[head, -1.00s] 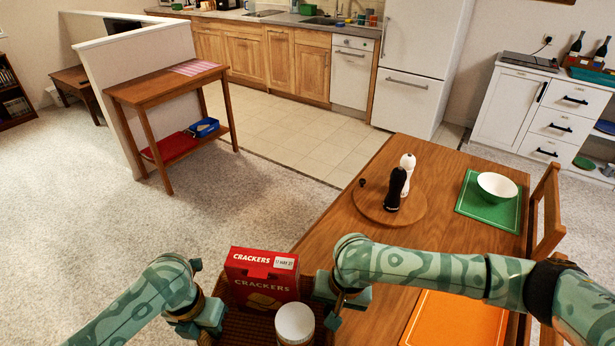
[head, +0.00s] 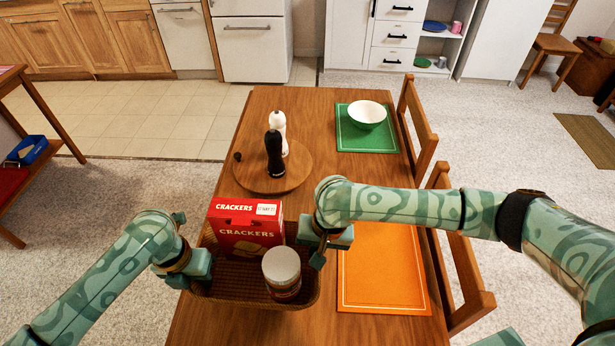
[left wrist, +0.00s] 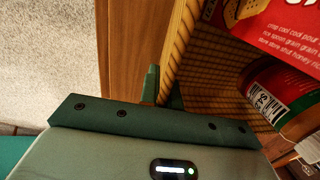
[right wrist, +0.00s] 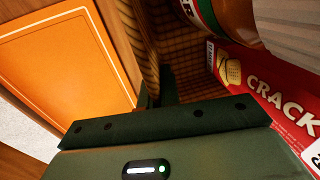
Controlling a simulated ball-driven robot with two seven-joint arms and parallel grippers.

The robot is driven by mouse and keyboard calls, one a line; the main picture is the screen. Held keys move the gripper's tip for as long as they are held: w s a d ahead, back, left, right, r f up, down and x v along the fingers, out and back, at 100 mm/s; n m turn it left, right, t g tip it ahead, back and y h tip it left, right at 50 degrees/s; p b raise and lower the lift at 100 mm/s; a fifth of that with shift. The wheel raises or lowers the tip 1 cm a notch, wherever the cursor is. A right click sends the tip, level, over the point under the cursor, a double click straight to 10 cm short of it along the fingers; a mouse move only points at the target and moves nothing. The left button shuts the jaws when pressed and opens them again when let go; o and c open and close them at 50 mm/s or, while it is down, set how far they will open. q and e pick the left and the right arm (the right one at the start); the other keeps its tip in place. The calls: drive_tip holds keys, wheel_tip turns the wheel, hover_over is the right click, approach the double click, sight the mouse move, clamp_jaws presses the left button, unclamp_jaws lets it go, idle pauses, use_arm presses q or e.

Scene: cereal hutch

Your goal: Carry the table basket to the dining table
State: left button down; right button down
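The brown woven table basket (head: 250,301) is over the near left part of the wooden dining table (head: 225,328). I cannot tell whether it touches the tabletop. It holds a red crackers box (head: 243,236) and a jar with a pale lid (head: 282,272). My left gripper (head: 196,264) is shut on the basket's left wall; the wall runs between its fingers in the left wrist view (left wrist: 163,92). My right gripper (head: 324,242) is shut on the right wall, also seen in the right wrist view (right wrist: 154,92). The basket's underside is hidden.
A round wooden board (head: 296,165) with a black mill (head: 274,155) and a white mill (head: 279,128) stands beyond the basket. An orange placemat (head: 385,275) lies right of it. A white bowl (head: 368,114) sits on a green placemat (head: 352,141). Chairs (head: 466,285) line the right side.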

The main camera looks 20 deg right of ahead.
sight(207, 291)
use_arm(q)
drive_tip(key=shift+w+a+f, duration=0.1)
drive_tip(key=shift+w+a, duration=0.05)
use_arm(e)
drive_tip(key=shift+w+d+f, duration=0.1)
drive_tip(key=shift+w, duration=0.05)
